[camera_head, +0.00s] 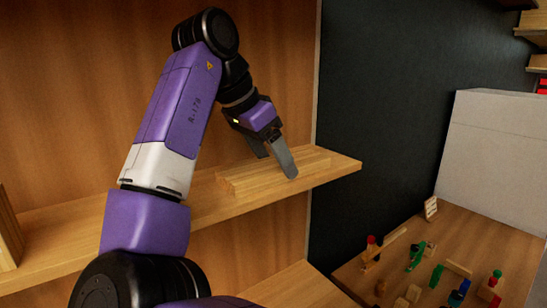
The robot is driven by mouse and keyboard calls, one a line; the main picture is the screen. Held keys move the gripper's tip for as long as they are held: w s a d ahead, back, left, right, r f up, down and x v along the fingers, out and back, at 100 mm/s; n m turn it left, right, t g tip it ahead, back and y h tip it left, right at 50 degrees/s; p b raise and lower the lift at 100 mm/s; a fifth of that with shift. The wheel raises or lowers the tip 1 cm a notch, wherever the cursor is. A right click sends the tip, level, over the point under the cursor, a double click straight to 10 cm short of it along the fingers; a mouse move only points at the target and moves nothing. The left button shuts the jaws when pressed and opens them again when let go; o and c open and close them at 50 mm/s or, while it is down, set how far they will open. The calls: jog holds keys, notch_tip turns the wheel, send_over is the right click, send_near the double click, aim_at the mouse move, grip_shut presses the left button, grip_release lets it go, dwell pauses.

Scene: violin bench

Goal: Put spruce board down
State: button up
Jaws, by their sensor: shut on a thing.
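The spruce board (250,179) is a long, pale wooden piece on the wooden shelf (225,208), lying lengthwise near the shelf's right end. It looks level, and its underside is at or very near the shelf top; I cannot tell whether it bears fully on it. My gripper (274,162) reaches down over the board from above and is shut on it. The near finger shows in front of the board's face. The far finger's tip is hidden behind the board.
Another wooden piece (8,235) stands at the shelf's far left. A wooden back panel (270,60) rises behind the shelf. At the lower right, a bench top (480,235) holds several small coloured pieces, with a grey box (495,150) behind. The shelf's right tip is bare.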

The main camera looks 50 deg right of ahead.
jog(key=o, duration=1.6)
jog(key=v, duration=0.7)
jog(key=shift+a+r, duration=0.1)
jog(key=shift+r, duration=0.25)
